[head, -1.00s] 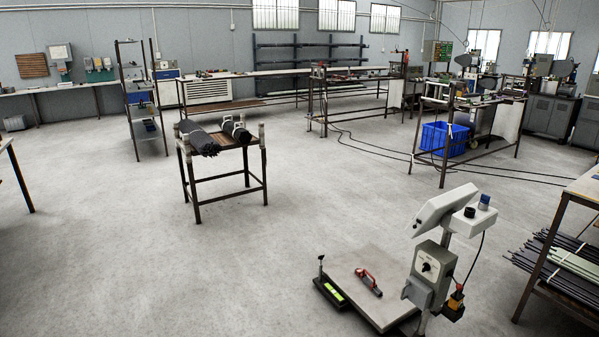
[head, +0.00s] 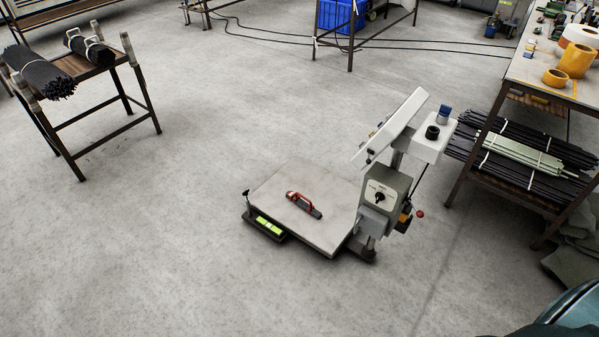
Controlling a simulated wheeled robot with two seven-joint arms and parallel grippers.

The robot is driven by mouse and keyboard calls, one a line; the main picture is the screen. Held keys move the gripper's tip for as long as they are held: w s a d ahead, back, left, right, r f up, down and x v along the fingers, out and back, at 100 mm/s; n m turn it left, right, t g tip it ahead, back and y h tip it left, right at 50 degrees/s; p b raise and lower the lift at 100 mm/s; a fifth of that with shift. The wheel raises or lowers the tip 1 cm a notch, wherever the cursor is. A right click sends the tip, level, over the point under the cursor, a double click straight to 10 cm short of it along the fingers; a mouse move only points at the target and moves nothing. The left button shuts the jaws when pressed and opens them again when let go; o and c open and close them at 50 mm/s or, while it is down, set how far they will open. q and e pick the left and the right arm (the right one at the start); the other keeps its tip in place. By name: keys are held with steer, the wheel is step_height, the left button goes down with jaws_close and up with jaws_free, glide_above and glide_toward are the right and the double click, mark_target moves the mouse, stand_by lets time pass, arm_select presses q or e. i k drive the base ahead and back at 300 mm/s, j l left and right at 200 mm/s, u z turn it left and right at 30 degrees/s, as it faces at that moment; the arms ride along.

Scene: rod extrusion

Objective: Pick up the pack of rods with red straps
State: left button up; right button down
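No red straps can be made out on any pack in the head view. Two dark rod packs lie on a small stand (head: 84,77) at the upper left: a larger pack (head: 41,74) with its rod ends toward me, and a smaller pack (head: 92,46) with pale straps or handles. Several rod packs lie on the shelf under the right table, including a pale green pack (head: 520,154) and a dark pack (head: 515,180) with light straps. Neither of my grippers is in view.
A floor scale (head: 300,225) stands in the middle with a red-and-black tool (head: 303,204) on its platform. A table (head: 540,72) at the right holds yellow rolls (head: 576,60). A blue crate (head: 338,15) and cables are at the back. Open floor lies left of the scale.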

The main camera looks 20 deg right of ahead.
mark_target(295, 197)
steer(key=i+j+z, duration=0.15)
steer(key=i+z, duration=0.3)
steer(key=i+j+z, duration=0.3)
steer(key=i+z, duration=0.15)
steer(key=i+j+z, duration=0.35)
steer(key=z, duration=0.15)
steer(key=i+j+z, duration=0.15)
steer(key=j, duration=0.15)
steer(key=i+j+z, duration=0.15)
steer(key=j, duration=0.15)
steer(key=i+j+z, duration=0.15)
steer(key=j, duration=0.2)
steer(key=k, duration=0.05)
